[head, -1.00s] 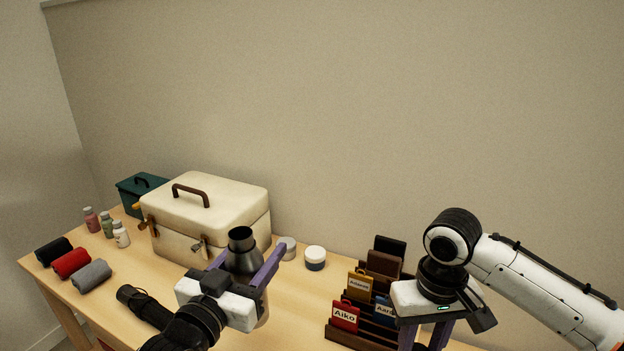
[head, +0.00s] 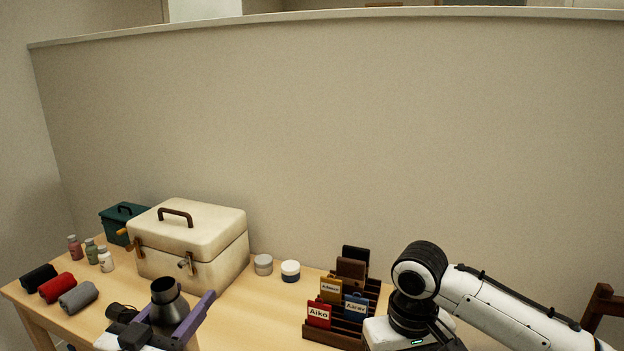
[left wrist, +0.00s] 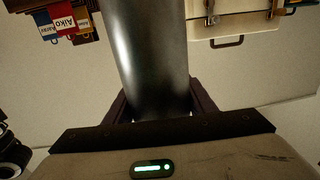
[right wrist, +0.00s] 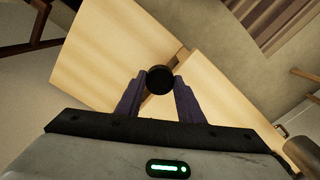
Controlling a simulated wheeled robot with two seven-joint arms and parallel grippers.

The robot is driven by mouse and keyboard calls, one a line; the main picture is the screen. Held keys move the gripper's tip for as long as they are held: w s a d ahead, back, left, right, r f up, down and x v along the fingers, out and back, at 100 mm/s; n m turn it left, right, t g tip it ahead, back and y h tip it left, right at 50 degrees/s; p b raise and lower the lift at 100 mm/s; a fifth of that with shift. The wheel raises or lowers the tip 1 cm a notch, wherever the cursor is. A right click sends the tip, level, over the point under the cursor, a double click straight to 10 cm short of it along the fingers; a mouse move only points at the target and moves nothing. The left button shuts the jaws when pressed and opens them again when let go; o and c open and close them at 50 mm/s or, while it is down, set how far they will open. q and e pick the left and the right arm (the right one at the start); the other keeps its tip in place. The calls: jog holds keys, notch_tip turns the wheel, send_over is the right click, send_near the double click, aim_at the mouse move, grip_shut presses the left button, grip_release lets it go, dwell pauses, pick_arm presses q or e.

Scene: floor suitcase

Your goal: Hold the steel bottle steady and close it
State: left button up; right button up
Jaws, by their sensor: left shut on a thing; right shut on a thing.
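In the left wrist view the bottle (left wrist: 152,60) fills the space between the fingers. My right gripper (right wrist: 158,90) is shut on a small round black cap (right wrist: 160,78), held at its fingertips. In the head view its fingers are below the picture edge. The cap is apart from the bottle, well to its right.
A cream case (head: 200,240) stands shut behind the bottle. Rolled cloths (head: 57,287) and small bottles (head: 90,252) are at left. Two small jars (head: 290,271) stand right of the case. A card rack (head: 345,310) stands left of my right arm. The table between is clear.

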pick_arm(q)
jog(key=s+d+f+m+g+h, duration=0.1)
jog(key=s+d+f+m+h, duration=0.15)
jog(key=s, duration=0.95)
jog(key=s+d+f+m+g+h, duration=0.1)
jog(key=s+d+f+h, duration=0.2)
jog(key=s, duration=0.8)
jog(key=w+a+n+t+y, duration=0.1)
jog(key=n+y, duration=0.1)
jog(key=y, duration=0.1)
jog(key=a+r+n+y, duration=0.1)
jog(key=n+y, duration=0.1)
jog(key=y, duration=0.1)
jog(key=w+a+r+n+t+y, duration=0.1)
jog(key=n+y, duration=0.1)
jog(key=y, duration=0.2)
jog(key=shift+w+a+r+t, duration=0.15)
jog(key=shift+w+t, duration=0.15)
jog(key=shift+w, duration=0.05)
pick_arm(e)
jog(key=s+d+r+m, duration=0.2)
jog(key=s+d+r, duration=0.4)
jog(key=s, duration=0.5)
jog(key=shift+d, duration=0.15)
